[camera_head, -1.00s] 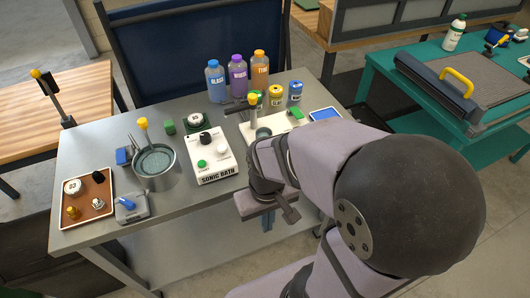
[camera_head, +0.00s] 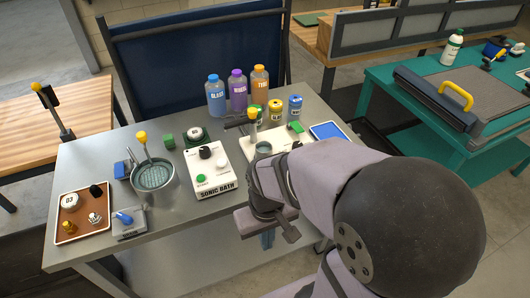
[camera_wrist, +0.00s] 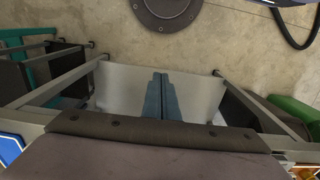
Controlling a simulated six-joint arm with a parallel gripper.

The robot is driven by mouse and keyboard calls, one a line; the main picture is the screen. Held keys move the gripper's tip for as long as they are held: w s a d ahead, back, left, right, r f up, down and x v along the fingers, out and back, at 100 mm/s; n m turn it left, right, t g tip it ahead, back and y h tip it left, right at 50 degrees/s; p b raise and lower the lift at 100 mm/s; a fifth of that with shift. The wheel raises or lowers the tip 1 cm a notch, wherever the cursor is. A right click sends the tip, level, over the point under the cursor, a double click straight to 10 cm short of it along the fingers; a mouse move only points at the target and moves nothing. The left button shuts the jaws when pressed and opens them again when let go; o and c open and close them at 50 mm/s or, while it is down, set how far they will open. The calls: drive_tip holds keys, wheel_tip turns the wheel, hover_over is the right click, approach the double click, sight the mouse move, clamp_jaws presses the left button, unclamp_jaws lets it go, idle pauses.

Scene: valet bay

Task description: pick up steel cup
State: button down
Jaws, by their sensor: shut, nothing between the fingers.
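A small grey cup (camera_head: 264,148), which looks like the steel cup, sits on a white board at the right of the steel table. My arm hides its lower part. It does not show in the wrist view. My gripper (camera_head: 267,240) hangs low at the table's front edge, nearer the camera than the cup and apart from it. In the wrist view my gripper (camera_wrist: 160,97) has its two blue fingers together, with nothing between them, over the lower shelf and floor.
The steel table (camera_head: 105,170) carries a sonic bath box (camera_head: 215,185), a round metal basket (camera_head: 154,177), a brown tray (camera_head: 68,237) and several labelled bottles (camera_head: 238,92). A blue-topped tray (camera_head: 328,131) lies right of the cup. A teal bench (camera_head: 430,125) stands at right.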

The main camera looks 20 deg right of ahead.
idle(0.4)
drive_tip(key=c, duration=1)
unclamp_jaws()
drive_tip(key=shift+w, duration=0.1)
wheel_tip(320, 180, up, 11)
drive_tip(key=t+h+p, duration=0.2)
drive_tip(key=t+p, duration=0.6)
drive_tip(key=t, duration=0.2)
hover_over(265, 151)
drive_tip(key=s+a, duration=0.1)
drive_tip(key=a, duration=0.3)
drive_tip(key=d+f+t+p, duration=0.1)
drive_tip(key=w+d+p, duration=0.1)
drive_tip(key=d, duration=0.1)
drive_tip(key=shift+w+f+m+t, duration=0.15)
drive_tip(key=shift+f+m+t, duration=0.25)
drive_tip(key=shift+s+d+f+t+p, duration=0.3)
drive_tip(key=shift+f+p, duration=0.25)
drive_tip(key=shift+p, duration=0.25)
drive_tip(key=shift+s+d+f+m+t+p, duration=0.1)
drive_tip(key=shift+s+f+m+t+p, duration=0.35)
drive_tip(key=shift+s+f+p, duration=0.25)
